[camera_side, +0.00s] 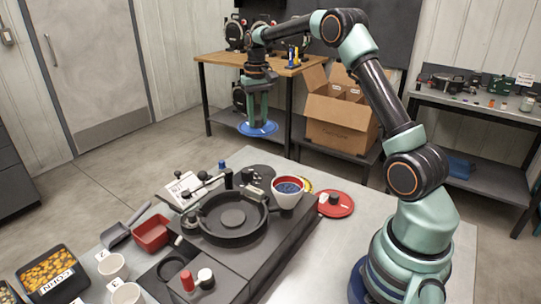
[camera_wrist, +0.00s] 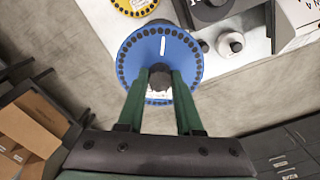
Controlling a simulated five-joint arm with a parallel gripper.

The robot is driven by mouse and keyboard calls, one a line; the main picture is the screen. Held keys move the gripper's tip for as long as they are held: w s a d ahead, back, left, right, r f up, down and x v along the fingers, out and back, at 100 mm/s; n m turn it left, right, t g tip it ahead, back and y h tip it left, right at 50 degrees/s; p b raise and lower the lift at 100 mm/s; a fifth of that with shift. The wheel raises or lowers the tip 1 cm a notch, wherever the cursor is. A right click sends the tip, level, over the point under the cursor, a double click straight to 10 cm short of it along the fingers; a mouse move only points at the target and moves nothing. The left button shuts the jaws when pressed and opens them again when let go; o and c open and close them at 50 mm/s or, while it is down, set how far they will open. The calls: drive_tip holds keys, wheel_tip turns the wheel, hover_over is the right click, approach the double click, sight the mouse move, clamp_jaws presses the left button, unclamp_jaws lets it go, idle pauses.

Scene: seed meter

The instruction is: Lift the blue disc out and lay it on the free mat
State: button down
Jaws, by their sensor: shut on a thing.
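The blue disc (camera_side: 257,129) hangs level from my gripper (camera_side: 258,112), high over the far side of the bench. In the wrist view the blue disc (camera_wrist: 132,62) shows a ring of dark holes and a white mark. The green fingers of my gripper (camera_wrist: 160,82) are shut on its dark central hub. A dark round mat (camera_side: 259,173) lies bare on the bench behind the meter, below and in front of the disc. The black round meter housing (camera_side: 232,214) stands open, with no blue disc in it.
A red disc (camera_side: 340,207) lies right of the white-rimmed seed hopper (camera_side: 288,190). A yellow disc (camera_side: 307,185) is partly hidden behind the hopper.

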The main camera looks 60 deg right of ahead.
wheel_tip(320, 180, down, 15)
drive_tip(key=shift+f, duration=0.2)
idle(0.6)
drive_tip(key=shift+f, duration=0.5)
idle(0.7)
drive_tip(key=shift+c, duration=1.2)
unclamp_jaws()
drive_tip(key=shift+r, duration=3.05)
